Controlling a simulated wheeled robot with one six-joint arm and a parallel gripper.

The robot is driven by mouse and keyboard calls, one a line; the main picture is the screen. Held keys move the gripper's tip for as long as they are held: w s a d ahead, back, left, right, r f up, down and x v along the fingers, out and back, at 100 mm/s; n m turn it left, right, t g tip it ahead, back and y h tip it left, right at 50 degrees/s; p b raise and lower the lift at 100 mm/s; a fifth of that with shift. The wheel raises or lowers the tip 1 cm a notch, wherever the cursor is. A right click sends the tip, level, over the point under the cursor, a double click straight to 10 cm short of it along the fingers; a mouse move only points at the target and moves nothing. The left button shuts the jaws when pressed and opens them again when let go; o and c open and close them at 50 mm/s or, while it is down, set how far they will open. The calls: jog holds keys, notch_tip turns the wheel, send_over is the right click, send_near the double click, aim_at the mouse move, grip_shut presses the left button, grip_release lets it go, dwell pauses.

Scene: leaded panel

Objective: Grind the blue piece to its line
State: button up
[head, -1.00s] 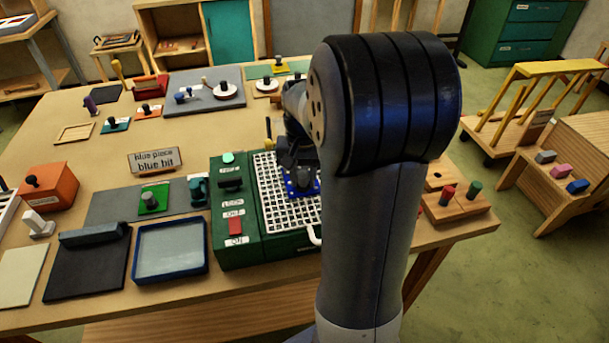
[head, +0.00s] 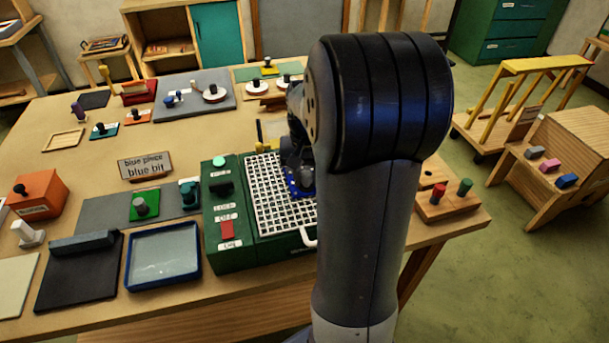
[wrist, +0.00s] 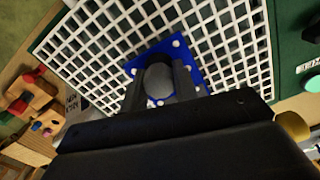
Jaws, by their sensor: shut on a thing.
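The blue piece (wrist: 183,47) is a flat blue plate with white dots and a grey knob (wrist: 159,80). My gripper (wrist: 160,90) is shut on the knob in the wrist view. The piece is over the white grid of the green grinder (head: 228,255); I cannot tell whether it touches the grid. In the head view the blue piece (head: 297,190) shows partly beside my arm, which hides the right part of the grinder. The grinder has a red switch (head: 227,230) on its left panel. The piece's line cannot be made out.
A green piece with a knob (head: 145,204) lies on a grey mat to the left. A blue-rimmed tray (head: 128,270) is at the front left. Wooden blocks with red and green pegs (head: 447,207) stand at the right.

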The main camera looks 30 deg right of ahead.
jog(key=shift+d, duration=0.15)
jog(key=shift+s+d, duration=0.25)
jog(key=shift+d, duration=1)
jog(key=shift+a, duration=0.15)
jog(key=shift+w+a, duration=0.15)
jog(key=shift+a, duration=0.5)
jog(key=shift+w+a, duration=0.15)
jog(key=shift+a, duration=0.45)
jog(key=shift+a, duration=0.15)
jog(key=shift+w+a, duration=0.25)
jog(key=shift+a, duration=0.35)
jog(key=shift+w+a, duration=0.25)
jog(key=shift+a, duration=0.3)
jog(key=shift+d+p, duration=0.1)
jog(key=shift+p, duration=0.2)
